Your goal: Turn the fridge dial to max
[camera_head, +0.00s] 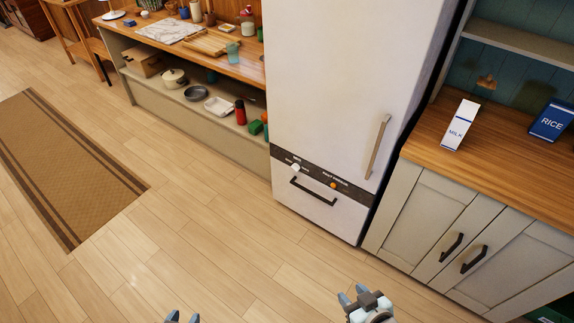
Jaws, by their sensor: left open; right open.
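The white fridge (330,85) stands in the middle, its door shut. A dark control band (315,174) crosses its lower front with small lettering. On the band are a white round knob (295,167) at the left and a small orange spot (333,185) to its right. The knob's setting is too small to read. My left gripper (182,318) shows only its fingertips at the bottom edge, over the floor. My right gripper (354,296) is open and empty at the bottom, in front of the fridge and apart from it.
A dark drawer handle (314,191) sits below the band and a long door handle (378,147) at the right. A shelf counter (240,70) with kitchenware stands left. A wooden-topped cabinet (430,130) with a milk carton (460,125) stands right. The floor before the fridge is clear.

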